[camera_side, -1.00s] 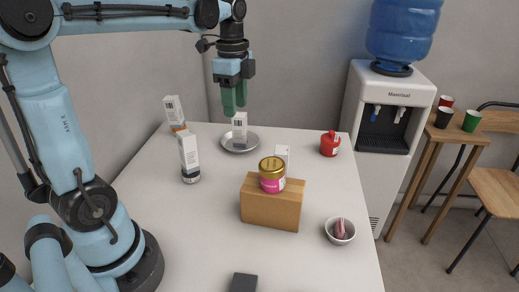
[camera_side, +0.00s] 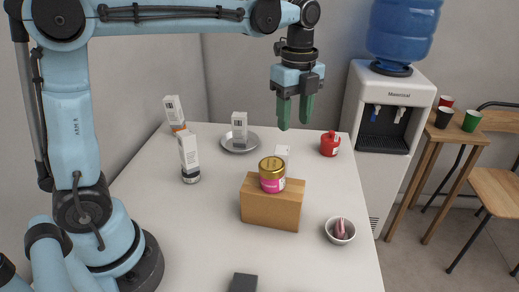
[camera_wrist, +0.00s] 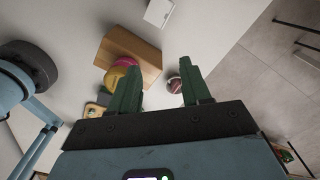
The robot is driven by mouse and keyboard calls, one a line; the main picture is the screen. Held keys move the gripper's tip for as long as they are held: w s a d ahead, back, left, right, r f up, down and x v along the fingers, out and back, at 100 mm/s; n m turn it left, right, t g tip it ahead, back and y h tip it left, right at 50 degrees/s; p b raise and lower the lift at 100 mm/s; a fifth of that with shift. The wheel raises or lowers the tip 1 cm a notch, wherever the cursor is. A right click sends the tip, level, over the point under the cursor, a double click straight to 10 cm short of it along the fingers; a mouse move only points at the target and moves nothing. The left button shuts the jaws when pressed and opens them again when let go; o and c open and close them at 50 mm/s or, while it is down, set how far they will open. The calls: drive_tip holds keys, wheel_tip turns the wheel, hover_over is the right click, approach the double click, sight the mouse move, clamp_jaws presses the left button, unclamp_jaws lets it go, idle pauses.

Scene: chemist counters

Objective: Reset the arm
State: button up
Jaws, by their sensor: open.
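My gripper (camera_side: 294,112) is open and empty, pointing down above the back right part of the white table (camera_side: 215,225). Its two green fingers also show apart in the wrist view (camera_wrist: 158,90). A white box (camera_side: 240,126) stands on a round metal plate (camera_side: 252,147), to the left of my gripper in the side view. The block also shows in the wrist view (camera_wrist: 140,50).
White bottles or boxes stand at the left (camera_side: 189,158) and back left (camera_side: 174,113). A red container (camera_side: 330,144) stands at the back right, and a small bowl (camera_side: 340,231) at the right. A small white item (camera_side: 283,151) lies behind the block. The front left of the table is clear.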

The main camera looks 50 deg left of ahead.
drive_tip(key=shift+w+d+m, duration=0.2)
drive_tip(key=shift+d+m, duration=0.35)
drive_tip(key=shift+d, duration=0.6)
drive_tip(key=shift+w+d+m, duration=0.15)
drive_tip(key=shift+d+m, duration=0.4)
drive_tip(key=shift+d, duration=0.6)
drive_tip(key=shift+a, duration=0.1)
drive_tip(key=s+a+n, duration=0.3)
drive_tip(key=a+n, duration=0.2)
drive_tip(key=a, duration=0.4)
drive_tip(key=s+a+n, duration=0.4)
drive_tip(key=a+n, duration=0.1)
drive_tip(key=a, duration=0.4)
drive_tip(key=m, duration=1.5)
hover_over(342, 223)
drive_tip(key=shift+f, duration=6.95)
